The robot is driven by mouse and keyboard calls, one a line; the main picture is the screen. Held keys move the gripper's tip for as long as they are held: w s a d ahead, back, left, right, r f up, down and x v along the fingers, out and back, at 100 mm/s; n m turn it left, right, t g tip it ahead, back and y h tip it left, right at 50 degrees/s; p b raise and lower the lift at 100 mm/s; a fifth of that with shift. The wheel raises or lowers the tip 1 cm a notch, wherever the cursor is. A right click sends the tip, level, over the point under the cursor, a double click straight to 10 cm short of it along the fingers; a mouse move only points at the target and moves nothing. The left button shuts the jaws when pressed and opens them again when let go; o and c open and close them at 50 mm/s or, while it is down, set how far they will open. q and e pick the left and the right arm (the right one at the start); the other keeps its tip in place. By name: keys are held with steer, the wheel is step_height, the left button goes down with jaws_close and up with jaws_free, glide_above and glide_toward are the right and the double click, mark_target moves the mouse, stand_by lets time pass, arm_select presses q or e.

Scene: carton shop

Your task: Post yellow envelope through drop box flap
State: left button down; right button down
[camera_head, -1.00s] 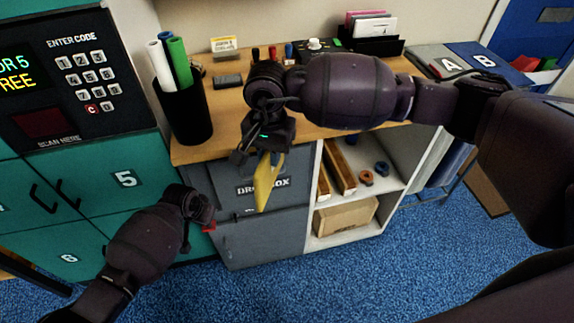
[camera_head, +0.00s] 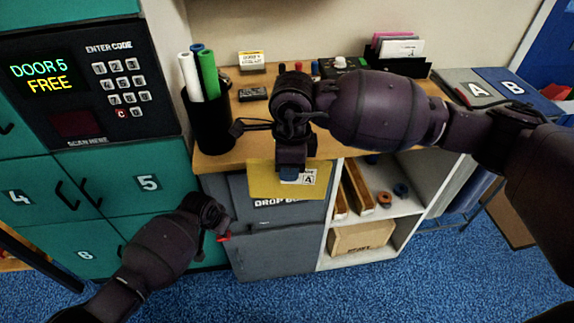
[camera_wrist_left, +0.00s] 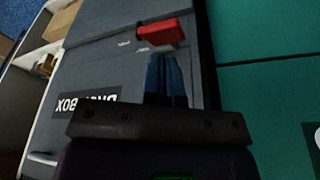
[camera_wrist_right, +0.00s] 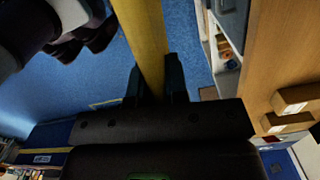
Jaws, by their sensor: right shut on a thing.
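The yellow envelope (camera_head: 262,182) has a white label marked A and shows its face in the head view. My right gripper (camera_head: 290,174) is shut on its upper part and holds it in front of the top of the drop box. In the right wrist view the envelope (camera_wrist_right: 143,38) is a narrow yellow strip between the fingers. The grey drop box (camera_head: 280,250) stands under the counter; the envelope hides part of its upper front, and I cannot make out the flap. My left gripper (camera_wrist_left: 166,75) has its fingers together, empty, close to a red tab (camera_wrist_left: 161,32) on the box front.
Teal lockers (camera_head: 148,185) stand left of the box. An open white shelf (camera_head: 400,208) with a carton (camera_head: 360,238) is on its right. The wooden counter (camera_head: 226,146) above carries a black pen cup (camera_head: 207,122). Blue carpet in front is clear.

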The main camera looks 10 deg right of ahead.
steer(key=shift+w+m, duration=0.1)
steer(key=shift+m, duration=0.2)
steer(key=shift+w+f, duration=0.5)
steer(key=shift+w, duration=0.3)
steer(key=shift+w+f, duration=0.5)
steer(key=shift+w, duration=0.3)
steer(key=shift+w+f, duration=0.5)
steer(key=shift+w, duration=0.3)
arm_select(q)
steer(key=shift+f, duration=0.3)
steer(key=s+a+x, duration=0.1)
steer(key=s+x, duration=0.1)
steer(key=x, duration=0.7)
steer(key=shift+s+f, duration=0.2)
steer(key=shift+f, duration=0.2)
arm_select(e)
step_height(320, 180, down, 6)
stand_by(2.9)
steer(key=shift+w, duration=0.15)
